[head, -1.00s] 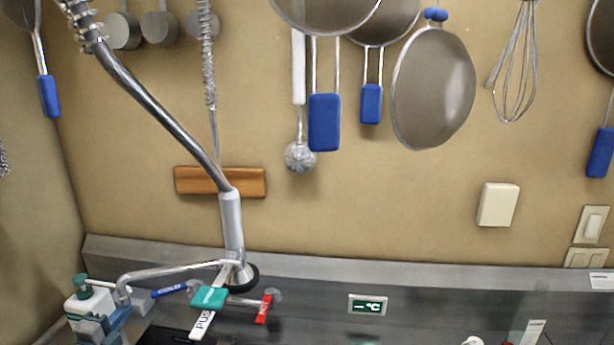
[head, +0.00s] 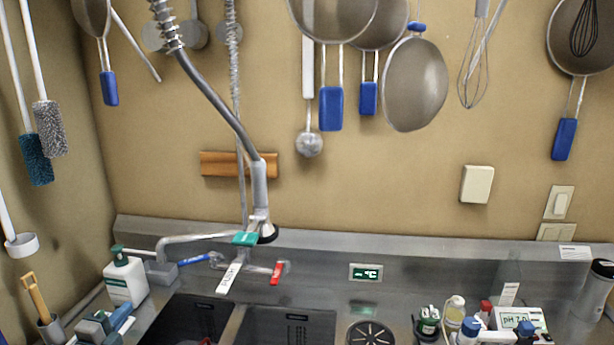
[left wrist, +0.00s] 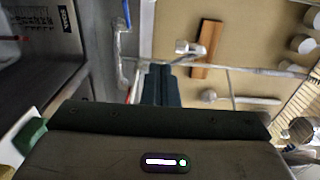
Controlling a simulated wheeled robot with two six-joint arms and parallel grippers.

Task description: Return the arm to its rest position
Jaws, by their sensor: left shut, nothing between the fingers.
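My left gripper (left wrist: 158,85) shows in the left wrist view. Its two dark fingers are together, with nothing between them. Behind the fingers are the tan wall, the wooden strip (left wrist: 207,50) and the metal tap parts (left wrist: 188,47). I cannot make out either gripper in the head view. My right gripper is in neither view.
A white soap bottle (head: 125,278) stands left of the sink. Small bottles and a pH meter (head: 520,322) stand at the right. Pans and utensils hang on the wall.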

